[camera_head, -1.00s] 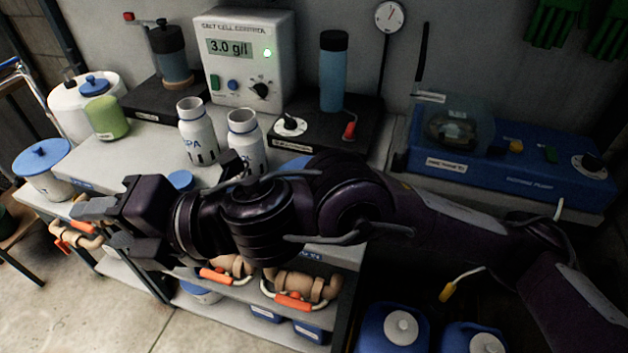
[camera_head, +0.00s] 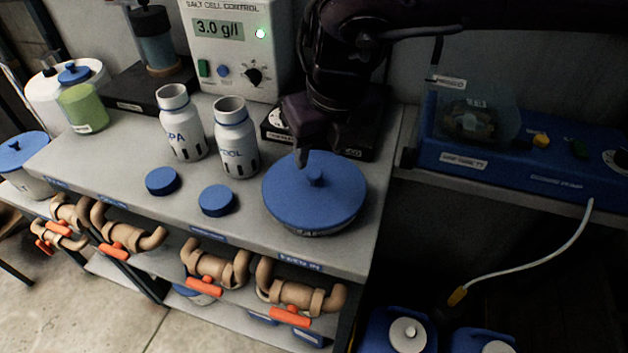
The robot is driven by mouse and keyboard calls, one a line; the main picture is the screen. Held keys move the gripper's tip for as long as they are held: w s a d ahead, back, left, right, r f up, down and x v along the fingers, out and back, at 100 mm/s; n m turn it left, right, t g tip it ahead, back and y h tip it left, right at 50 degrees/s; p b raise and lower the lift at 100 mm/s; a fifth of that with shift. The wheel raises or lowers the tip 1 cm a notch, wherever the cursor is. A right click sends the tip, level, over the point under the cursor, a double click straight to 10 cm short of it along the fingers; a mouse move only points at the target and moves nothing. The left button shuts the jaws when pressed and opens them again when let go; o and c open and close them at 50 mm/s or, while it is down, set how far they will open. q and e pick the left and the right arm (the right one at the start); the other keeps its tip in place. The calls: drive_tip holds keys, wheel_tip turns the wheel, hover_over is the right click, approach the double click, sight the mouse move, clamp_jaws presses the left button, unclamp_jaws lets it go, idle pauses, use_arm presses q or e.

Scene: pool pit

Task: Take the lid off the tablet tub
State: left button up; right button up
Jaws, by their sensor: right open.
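A wide, low tub (camera_head: 322,232) with a round blue lid (camera_head: 340,202) stands near the front right corner of the grey bench. I take it to be the tablet tub; its label is mostly hidden under the lid rim. The lid sits flat on it, with a small blue knob (camera_head: 316,175) in the middle. My right gripper (camera_head: 312,150) is open and points down just above and behind the knob. One dark finger shows clearly; the other is hard to make out, and I cannot tell whether either touches the knob. My left gripper is not in view.
Two white bottles (camera_head: 236,140) stand open left of the tub, with two loose blue caps (camera_head: 217,200) in front. The salt cell control box (camera_head: 235,50) is behind. Another blue-lidded tub (camera_head: 22,150) is at far left. Pipes with orange valves (camera_head: 290,315) run below the bench edge.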

sight(315, 173)
drive_tip(key=x, duration=0.7)
drive_tip(key=shift+w, duration=0.15)
drive_tip(key=c, duration=1)
drive_tip(key=shift+r, duration=0.1)
